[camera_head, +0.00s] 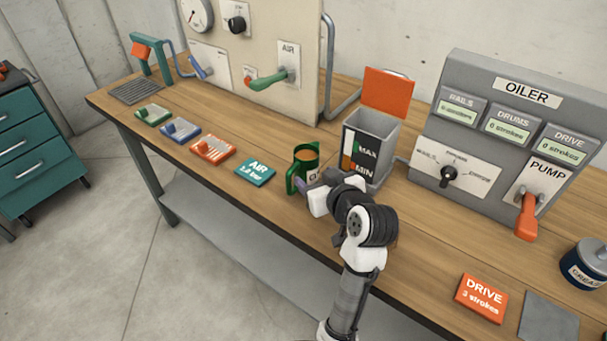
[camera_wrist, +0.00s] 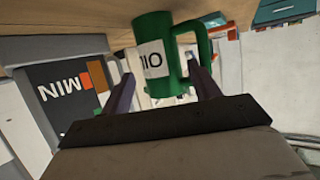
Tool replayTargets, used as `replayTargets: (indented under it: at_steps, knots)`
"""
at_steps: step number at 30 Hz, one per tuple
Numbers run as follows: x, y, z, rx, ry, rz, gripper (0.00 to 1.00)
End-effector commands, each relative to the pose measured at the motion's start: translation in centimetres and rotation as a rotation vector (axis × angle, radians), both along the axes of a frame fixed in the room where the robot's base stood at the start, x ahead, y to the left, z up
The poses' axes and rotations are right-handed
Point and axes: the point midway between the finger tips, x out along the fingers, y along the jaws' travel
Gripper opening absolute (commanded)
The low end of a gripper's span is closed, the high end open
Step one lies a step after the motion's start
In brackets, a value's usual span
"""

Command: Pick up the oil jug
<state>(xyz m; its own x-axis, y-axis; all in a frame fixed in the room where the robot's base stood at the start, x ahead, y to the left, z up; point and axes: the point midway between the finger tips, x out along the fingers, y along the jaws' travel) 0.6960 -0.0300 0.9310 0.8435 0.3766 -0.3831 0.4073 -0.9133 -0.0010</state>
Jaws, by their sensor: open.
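The oil jug (camera_head: 305,162) is green with a white label and a handle on its left side, and stands upright on the wooden bench. Brown oil shows in its open top. In the wrist view the jug (camera_wrist: 153,30) appears upside down, with its handle (camera_wrist: 204,50) to the right. My gripper (camera_wrist: 160,88) is open, its two fingers pointing at the jug, one finger towards each side of it. The finger on the right is close to the handle; I cannot tell whether it touches. In the head view my arm's end partly hides the jug's lower part.
A grey reservoir (camera_head: 372,137) with MAX/MIN marks and a raised orange lid (camera_head: 387,90) stands just right of the jug. The oiler panel (camera_head: 505,130) is farther right. A teal AIR card (camera_head: 255,172) lies left of the jug. The bench's front edge is close below.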

Motion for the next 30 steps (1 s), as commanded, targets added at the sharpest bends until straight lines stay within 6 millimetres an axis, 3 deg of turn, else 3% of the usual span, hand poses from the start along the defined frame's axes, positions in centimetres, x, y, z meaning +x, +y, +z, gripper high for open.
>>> replayTargets:
  at_steps: [5, 15, 24, 30]
  knots:
    - [1.0, 0.5, -0.4, -0.001, 0.001, 0.001, 0.61]
    - [5.0, 2.2, -2.2, 0.000, 0.001, 0.000, 0.61]
    - [5.4, 2.4, -2.5, -0.002, -0.002, 0.000, 0.61]
    - [5.4, 2.4, -2.5, -0.001, -0.001, -0.001, 0.35]
